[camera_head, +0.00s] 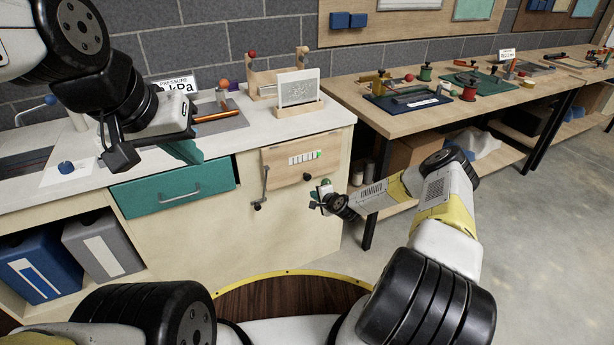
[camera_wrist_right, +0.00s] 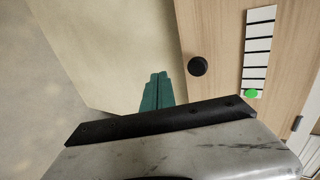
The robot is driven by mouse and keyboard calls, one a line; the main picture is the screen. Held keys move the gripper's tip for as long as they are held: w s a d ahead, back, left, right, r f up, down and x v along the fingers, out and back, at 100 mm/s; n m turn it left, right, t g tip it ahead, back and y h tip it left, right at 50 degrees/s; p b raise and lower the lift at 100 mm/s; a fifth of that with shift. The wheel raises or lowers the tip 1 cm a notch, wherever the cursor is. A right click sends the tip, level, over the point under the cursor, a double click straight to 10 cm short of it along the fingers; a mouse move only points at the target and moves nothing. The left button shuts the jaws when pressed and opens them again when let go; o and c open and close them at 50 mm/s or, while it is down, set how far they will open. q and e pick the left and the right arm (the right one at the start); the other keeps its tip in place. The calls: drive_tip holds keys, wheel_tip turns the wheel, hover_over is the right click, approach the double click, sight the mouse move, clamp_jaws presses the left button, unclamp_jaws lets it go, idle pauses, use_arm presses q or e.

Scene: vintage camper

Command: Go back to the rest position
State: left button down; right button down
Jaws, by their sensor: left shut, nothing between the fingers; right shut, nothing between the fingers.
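My left gripper (camera_head: 188,153) is at the upper left of the head view, with its teal fingers above the counter's front edge and the teal drawer. It holds nothing. My right gripper (camera_head: 320,198) is low in front of the cabinet, near the wooden panel, and is partly hidden by its own wrist. In the right wrist view its teal fingers (camera_wrist_right: 156,92) are together and empty, beside the wooden panel (camera_wrist_right: 225,60) with a dark knob (camera_wrist_right: 197,66). I cannot tell whether the fingertips touch the cabinet.
The white counter (camera_head: 318,122) carries a framed picture (camera_head: 298,88) in a wooden stand and an orange rod (camera_head: 217,116). The teal drawer (camera_head: 150,192) is below. A crank handle (camera_head: 265,185) sticks out from the panel. A wooden workbench (camera_head: 400,122) stands right; the floor (camera_head: 540,220) there is clear.

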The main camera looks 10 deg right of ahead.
drive_tip(key=s+d, duration=0.3)
drive_tip(key=s, duration=0.4)
drive_tip(key=s+r+n+g+h, duration=0.1)
drive_tip(key=s+r+n+g, duration=0.2)
drive_tip(key=r, duration=0.8)
drive_tip(key=s+d+r+n+h, duration=0.1)
drive_tip(key=s+r+n, duration=0.3)
drive_tip(key=r, duration=0.7)
drive_tip(key=s+r+n+g, duration=0.2)
drive_tip(key=r+n, duration=0.3)
drive_tip(key=r, duration=0.7)
drive_tip(key=s+r+n+h, duration=0.1)
drive_tip(key=s+r, duration=1)
drive_tip(key=s+a+r, duration=0.1)
drive_tip(key=s+r, duration=0.1)
drive_tip(key=s, duration=0.6)
drive_tip(key=s+r+n+y, duration=0.1)
drive_tip(key=s+r, duration=0.2)
drive_tip(key=s, duration=0.5)
drive_tip(key=shift+s+a+r+n, duration=0.2)
drive_tip(key=shift+s+a+n, duration=0.1)
drive_tip(key=shift+s+a, duration=0.1)
